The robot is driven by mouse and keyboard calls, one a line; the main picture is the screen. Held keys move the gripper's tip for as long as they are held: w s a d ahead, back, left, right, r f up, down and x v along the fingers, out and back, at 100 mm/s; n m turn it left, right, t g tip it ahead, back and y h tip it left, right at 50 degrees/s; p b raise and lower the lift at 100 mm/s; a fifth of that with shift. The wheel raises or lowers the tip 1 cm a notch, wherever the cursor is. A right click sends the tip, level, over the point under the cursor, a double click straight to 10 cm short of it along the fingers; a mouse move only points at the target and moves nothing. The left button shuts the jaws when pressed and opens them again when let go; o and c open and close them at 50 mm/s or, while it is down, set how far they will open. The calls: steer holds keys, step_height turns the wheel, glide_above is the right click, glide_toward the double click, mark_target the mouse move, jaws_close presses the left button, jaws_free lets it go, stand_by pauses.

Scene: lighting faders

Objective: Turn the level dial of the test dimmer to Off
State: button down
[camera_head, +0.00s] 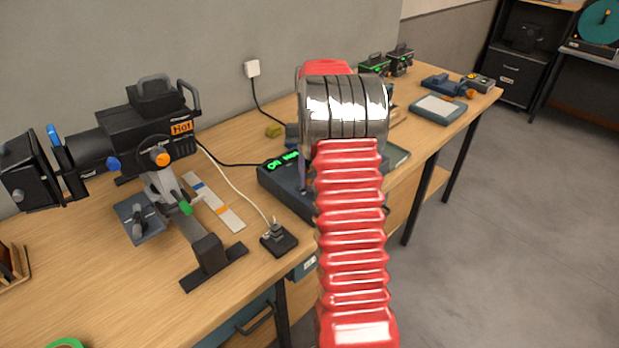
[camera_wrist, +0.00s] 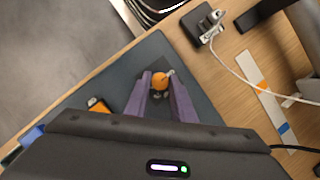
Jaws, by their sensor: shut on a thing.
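The test dimmer is a dark slate-blue box (camera_head: 283,190) on the bench, partly hidden behind my arm in the head view. Green letters glow on its display (camera_head: 281,160), but I cannot read them all. In the wrist view its dark top plate (camera_wrist: 195,95) lies below my gripper. My gripper (camera_wrist: 158,78) has its purple fingers shut on a small round knob with an orange top (camera_wrist: 160,79), which looks like the level dial. The dial's markings and pointer are too small or hidden to read. In the head view only one purple finger shows beside my arm.
A large black spotlight (camera_head: 145,130) stands left of the dimmer. A small black plug box (camera_head: 279,239) with a white cable sits by the bench's front edge. An orange control (camera_wrist: 98,105) lies left of the dial. More devices stand at the far right.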

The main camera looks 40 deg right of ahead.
steer(key=c, duration=1.5)
jaws_free()
steer(key=shift+v, duration=6.85)
steer(key=shift+w, duration=0.15)
steer(key=shift+d, duration=0.1)
